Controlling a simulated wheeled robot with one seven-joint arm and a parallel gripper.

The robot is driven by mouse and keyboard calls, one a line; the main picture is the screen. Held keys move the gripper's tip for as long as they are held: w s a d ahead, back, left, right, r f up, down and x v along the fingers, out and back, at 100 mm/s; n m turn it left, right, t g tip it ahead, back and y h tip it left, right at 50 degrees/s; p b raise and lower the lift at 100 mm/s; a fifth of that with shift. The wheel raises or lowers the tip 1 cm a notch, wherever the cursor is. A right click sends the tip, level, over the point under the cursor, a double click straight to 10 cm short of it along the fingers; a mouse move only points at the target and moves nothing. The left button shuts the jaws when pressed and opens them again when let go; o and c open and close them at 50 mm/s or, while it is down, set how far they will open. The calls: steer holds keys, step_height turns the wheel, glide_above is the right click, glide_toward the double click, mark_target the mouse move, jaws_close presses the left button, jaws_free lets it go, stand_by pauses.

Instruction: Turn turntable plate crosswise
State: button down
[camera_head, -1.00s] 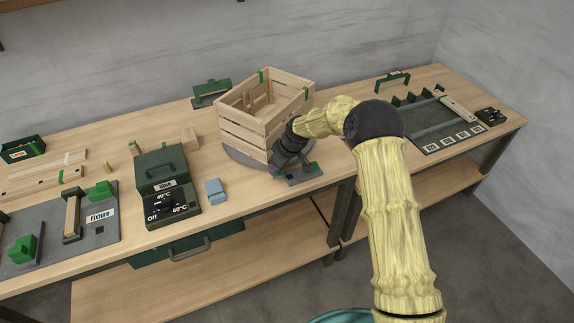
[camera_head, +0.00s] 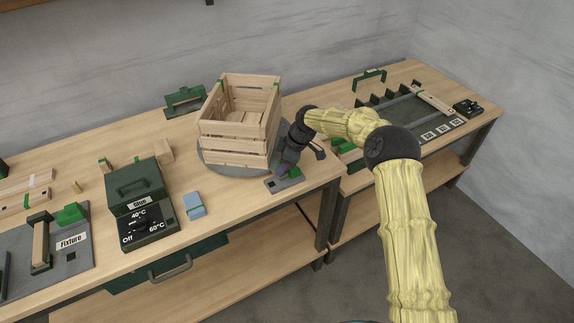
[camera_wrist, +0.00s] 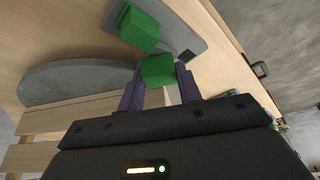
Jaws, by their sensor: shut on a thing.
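The round grey turntable plate (camera_head: 212,163) lies on the bench under a slatted wooden crate (camera_head: 238,148). It also shows as a grey disc in the wrist view (camera_wrist: 75,82). The crate stands upright, with a short end towards me. My gripper (camera_head: 282,172) is low at the plate's right side. In the wrist view its purple fingers are shut on a green block (camera_wrist: 158,70). How this block joins the plate is hidden. A second green block (camera_wrist: 138,28) sits on a small grey base (camera_head: 285,183) just beyond the fingers.
A dark green glue box (camera_head: 138,190) with a dial and a blue block (camera_head: 194,204) stand to the left. A green bracket (camera_head: 185,101) is behind the crate. A grey fixture board (camera_head: 75,250) is at far left, and a dark tray (camera_head: 410,118) at right.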

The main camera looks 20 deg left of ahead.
stand_by(0.4)
steer(key=c, duration=1)
jaws_free()
steer(key=shift+w, duration=0.1)
steer(key=shift+o, duration=0.2)
steer(key=b+v, duration=0.2)
steer(key=v, duration=1.5)
steer(key=shift+r+b, duration=0.2)
steer(key=shift+b, duration=0.2)
steer(key=shift+d, duration=0.1)
steer(key=shift+c, duration=0.3)
